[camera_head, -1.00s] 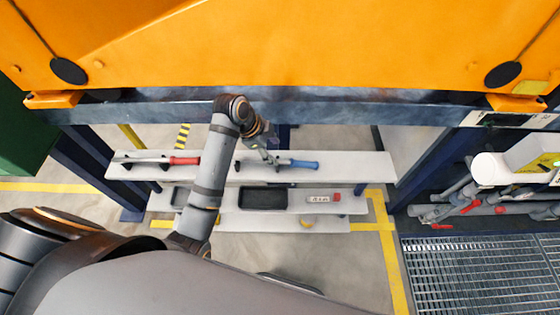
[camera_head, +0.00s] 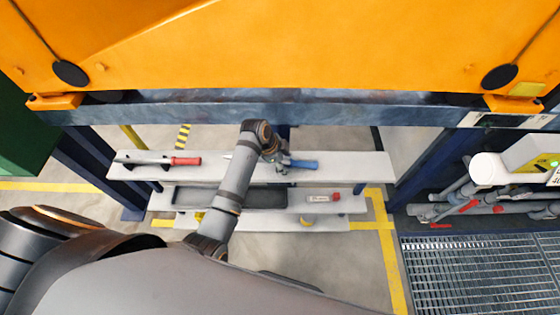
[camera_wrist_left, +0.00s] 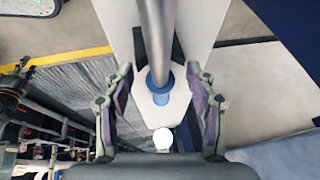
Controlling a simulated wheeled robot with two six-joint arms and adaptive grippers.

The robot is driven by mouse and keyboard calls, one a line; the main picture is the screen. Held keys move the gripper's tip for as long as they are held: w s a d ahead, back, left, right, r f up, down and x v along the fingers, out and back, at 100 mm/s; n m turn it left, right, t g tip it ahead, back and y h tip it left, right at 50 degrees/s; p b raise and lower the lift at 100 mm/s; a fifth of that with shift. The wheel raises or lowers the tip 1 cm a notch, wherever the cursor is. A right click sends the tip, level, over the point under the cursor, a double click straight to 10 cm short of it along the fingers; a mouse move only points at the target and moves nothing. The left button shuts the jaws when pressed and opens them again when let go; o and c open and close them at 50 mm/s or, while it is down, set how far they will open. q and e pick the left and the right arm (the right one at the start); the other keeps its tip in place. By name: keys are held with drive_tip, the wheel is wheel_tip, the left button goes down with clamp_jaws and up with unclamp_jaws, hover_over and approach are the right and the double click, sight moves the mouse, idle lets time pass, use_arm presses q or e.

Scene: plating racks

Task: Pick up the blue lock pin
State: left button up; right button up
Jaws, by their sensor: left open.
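The blue lock pin (camera_head: 304,164) lies on the upper white shelf (camera_head: 345,168) in the head view, with its blue end pointing right. My left gripper (camera_head: 284,163) is over the shelf at the pin, covering part of it. In the left wrist view my left gripper (camera_wrist_left: 158,82) is open, with one finger on each side of the pin's grey shaft and blue collar (camera_wrist_left: 159,94). Gaps show between the fingers and the pin. My right gripper is not in view.
A red-handled pin (camera_head: 185,161) lies at the left of the same shelf. The lower shelf holds a dark tray (camera_head: 270,198) and a small red-ended item (camera_head: 335,197). A blue beam (camera_head: 360,115) and an orange body (camera_head: 290,55) stand above. Grey pipes (camera_head: 470,208) are at the right.

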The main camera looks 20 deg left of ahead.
use_arm(q)
clamp_jaws()
drive_tip(key=shift+r, duration=0.1)
idle(0.4)
